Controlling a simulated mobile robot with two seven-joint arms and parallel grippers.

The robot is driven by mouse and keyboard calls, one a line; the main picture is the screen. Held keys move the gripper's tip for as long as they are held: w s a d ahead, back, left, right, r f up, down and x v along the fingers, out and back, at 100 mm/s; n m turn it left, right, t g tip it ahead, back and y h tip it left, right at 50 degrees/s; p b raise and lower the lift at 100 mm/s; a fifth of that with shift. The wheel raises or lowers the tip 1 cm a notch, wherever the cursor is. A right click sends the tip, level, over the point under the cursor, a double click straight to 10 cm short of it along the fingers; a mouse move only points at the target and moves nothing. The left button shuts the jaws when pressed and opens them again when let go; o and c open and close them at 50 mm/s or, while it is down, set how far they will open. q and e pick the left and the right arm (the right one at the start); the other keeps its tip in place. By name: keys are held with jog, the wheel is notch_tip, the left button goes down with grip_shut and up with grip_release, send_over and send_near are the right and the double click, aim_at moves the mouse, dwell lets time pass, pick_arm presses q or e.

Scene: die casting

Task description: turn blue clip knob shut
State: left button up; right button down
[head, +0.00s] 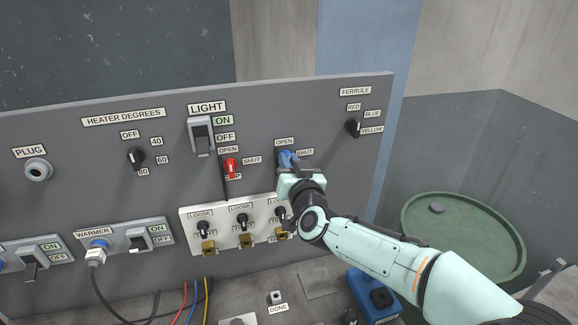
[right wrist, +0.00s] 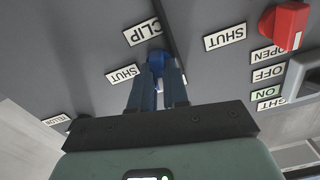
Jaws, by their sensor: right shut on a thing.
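The blue clip knob (head: 286,157) is on the grey upright panel, between an OPEN label above it and a SHUT label to its right. My right gripper (head: 290,164) reaches it from the lower right and covers much of it in the head view. In the right wrist view, where the labels appear upside down, the blue knob (right wrist: 157,60) sits between the fingertips of my right gripper (right wrist: 158,78), which is shut on it. The knob's exact pointing direction is hidden by the fingers. My left gripper is not in view.
A red knob (head: 231,168) with OPEN and SHUT labels is to the left, below the LIGHT switch (head: 201,136). A white plate (head: 226,233) with several black knobs lies below. A black ferrule knob (head: 352,127) is to the right. A green drum (head: 462,235) stands at right.

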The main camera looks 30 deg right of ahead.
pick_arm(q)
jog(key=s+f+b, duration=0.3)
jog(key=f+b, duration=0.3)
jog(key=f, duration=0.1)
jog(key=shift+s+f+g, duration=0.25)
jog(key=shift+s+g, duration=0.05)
pick_arm(e)
jog(key=shift+d+f+m, duration=0.1)
jog(key=shift+m, duration=3.7)
jog(key=shift+d+f+m, duration=0.1)
jog(key=shift+m, duration=3.7)
jog(key=c, duration=1.1)
grip_release()
